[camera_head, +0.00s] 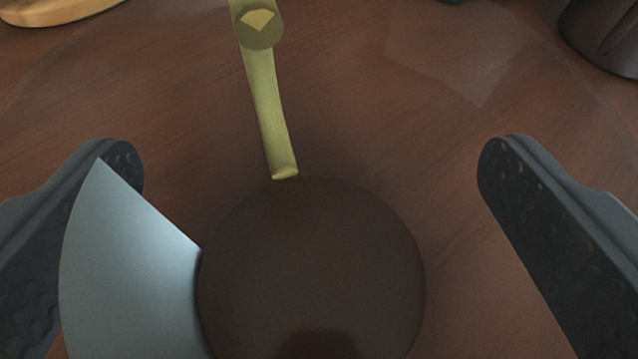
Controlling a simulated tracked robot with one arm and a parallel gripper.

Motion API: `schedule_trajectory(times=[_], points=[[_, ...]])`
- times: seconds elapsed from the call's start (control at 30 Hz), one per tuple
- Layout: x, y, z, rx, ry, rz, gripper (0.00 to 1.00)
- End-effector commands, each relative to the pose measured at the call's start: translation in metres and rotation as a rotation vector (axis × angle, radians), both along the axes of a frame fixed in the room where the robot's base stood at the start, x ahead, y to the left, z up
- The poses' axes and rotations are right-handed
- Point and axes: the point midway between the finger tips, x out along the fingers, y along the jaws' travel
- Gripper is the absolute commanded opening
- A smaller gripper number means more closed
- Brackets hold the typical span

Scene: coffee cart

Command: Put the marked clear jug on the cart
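The clear jug (380,130) appears to be seen from above, almost invisible against the brown surface. A faint wide arc looks like its rim, and a dark brown disc (310,250) in the lower middle may be its base. A pale blue wedge (130,265) overlaps my left finger and seems to be a mark on the jug. A yellow-green strip (265,100) with a round end runs down to the disc; it may be the handle. My gripper (313,150) is open, one finger on each side of the disc. Contact with the jug cannot be told.
A brown wood-grained surface (170,120) fills the background. A tan rounded object (60,12) shows at the top left corner. A dark rounded object (605,35) stands at the top right corner. The cart cannot be made out.

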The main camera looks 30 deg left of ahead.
Motion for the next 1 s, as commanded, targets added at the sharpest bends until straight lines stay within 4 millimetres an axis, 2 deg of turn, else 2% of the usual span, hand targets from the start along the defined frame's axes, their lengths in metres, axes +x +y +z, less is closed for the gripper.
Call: schedule_trajectory(times=[0.17, 0.7, 1.0], points=[[-0.007, -0.004, 0.006, 0.001, 0.0, 0.0, 0.92], [-0.072, -0.046, 0.038, 0.001, -0.001, 0.0, 0.92], [-0.091, -0.059, 0.047, 0.001, -0.001, -0.002, 0.92]])
